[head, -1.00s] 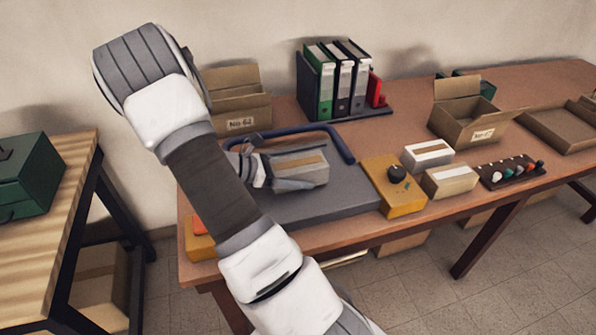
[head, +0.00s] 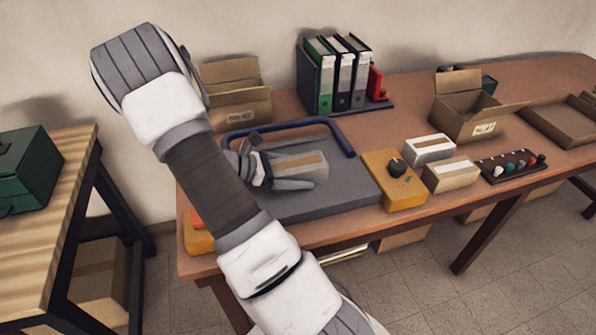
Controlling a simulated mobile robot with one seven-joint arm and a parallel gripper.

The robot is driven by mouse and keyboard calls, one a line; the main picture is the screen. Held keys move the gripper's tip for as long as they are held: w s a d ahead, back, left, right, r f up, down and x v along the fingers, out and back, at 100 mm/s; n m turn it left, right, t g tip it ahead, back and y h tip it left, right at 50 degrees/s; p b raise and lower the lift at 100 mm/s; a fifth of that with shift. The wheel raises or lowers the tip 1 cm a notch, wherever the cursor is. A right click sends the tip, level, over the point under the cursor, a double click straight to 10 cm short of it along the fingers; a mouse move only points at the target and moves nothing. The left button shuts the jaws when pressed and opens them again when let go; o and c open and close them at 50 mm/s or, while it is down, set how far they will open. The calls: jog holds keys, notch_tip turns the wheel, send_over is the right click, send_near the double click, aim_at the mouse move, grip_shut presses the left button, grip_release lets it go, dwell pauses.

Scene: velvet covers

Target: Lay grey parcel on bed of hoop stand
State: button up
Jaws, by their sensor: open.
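The grey parcel (head: 302,165), a box with a tan tape strip, lies flat on the grey bed (head: 335,195) of the hoop stand. The stand's blue hoop (head: 285,124) runs behind the parcel and down to its right. My gripper (head: 308,169) reaches in from the left, low over the bed. Its jaws are open, with one finger in front of the parcel and the other along its far side. My wrist and arm hide the parcel's left end and the left part of the bed.
A yellow box with a black knob (head: 395,180) adjoins the bed on the right. Beyond it are a white box (head: 428,150), a tan box (head: 450,174) and a rack of coloured knobs (head: 512,166). Binders (head: 340,75) and open cartons (head: 236,95) stand behind.

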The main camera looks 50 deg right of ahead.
jog(key=p+v, duration=0.2)
jog(key=v, duration=1.5)
jog(key=shift+w, duration=0.1)
